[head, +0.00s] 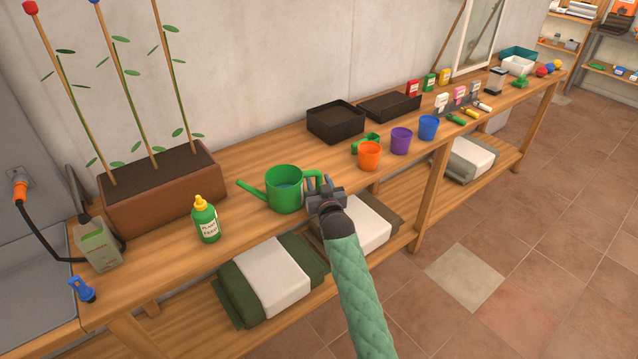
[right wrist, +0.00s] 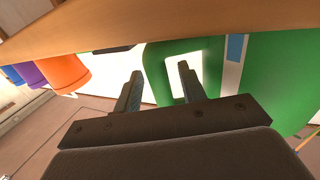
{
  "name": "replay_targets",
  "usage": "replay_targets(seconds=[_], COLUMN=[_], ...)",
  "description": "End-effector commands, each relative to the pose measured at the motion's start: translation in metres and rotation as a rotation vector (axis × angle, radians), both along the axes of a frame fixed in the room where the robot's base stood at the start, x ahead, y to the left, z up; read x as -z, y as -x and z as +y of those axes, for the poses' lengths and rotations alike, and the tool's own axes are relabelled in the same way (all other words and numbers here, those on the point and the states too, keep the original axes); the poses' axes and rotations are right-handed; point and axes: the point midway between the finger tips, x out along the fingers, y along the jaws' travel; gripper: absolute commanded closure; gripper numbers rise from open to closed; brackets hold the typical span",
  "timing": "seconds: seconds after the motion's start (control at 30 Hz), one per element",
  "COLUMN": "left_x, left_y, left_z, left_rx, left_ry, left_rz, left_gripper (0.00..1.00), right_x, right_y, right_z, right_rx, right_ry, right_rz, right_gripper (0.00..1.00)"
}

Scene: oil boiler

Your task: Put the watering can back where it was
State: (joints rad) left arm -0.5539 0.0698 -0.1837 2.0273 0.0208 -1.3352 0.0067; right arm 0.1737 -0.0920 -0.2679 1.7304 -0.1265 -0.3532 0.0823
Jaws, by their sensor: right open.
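The green watering can (head: 284,197) stands upright on the wooden bench, its spout pointing left and its handle on the right. In the right wrist view its green body (right wrist: 248,95) fills the right side, with the handle (right wrist: 155,78) nearer the middle. My right gripper (head: 318,183) is at the handle side of the can. Its jaws, also in the right wrist view (right wrist: 158,82), are open. One finger appears outside the handle and the other in line with the handle's opening; I cannot tell whether they touch it. My left gripper is not in view.
A yellow-capped green bottle (head: 206,220) stands left of the can, before a brown planter (head: 165,195). Orange (head: 369,156), purple (head: 401,141) and blue (head: 428,128) pots stand to the right. A black tray (head: 336,122) is behind. Bare bench surface lies around the can.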

Motion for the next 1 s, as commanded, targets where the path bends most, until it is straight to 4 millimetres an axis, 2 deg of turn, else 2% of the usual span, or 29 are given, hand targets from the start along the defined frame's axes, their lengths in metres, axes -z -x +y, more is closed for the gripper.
replay_targets(seconds=[0.2,0.3,0.6,0.8,1.0], left_x=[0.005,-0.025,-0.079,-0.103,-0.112], left_y=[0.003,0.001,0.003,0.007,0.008], left_z=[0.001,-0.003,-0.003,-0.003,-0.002], left_rx=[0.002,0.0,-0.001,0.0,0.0], left_ry=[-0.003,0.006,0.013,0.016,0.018], left_rz=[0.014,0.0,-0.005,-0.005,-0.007], left_gripper=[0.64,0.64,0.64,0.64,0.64], right_x=[0.0,0.001,0.001,-0.001,-0.002], right_y=[0.012,0.027,0.083,0.108,0.116], right_z=[-0.003,-0.006,-0.02,-0.026,-0.028], right_rx=[0.0,0.0,0.0,0.001,0.0], right_ry=[0.0,-0.001,-0.001,-0.001,-0.001], right_rz=[-0.001,0.0,-0.001,0.0,0.0], right_gripper=[0.59,0.59,0.59,0.59,0.59])
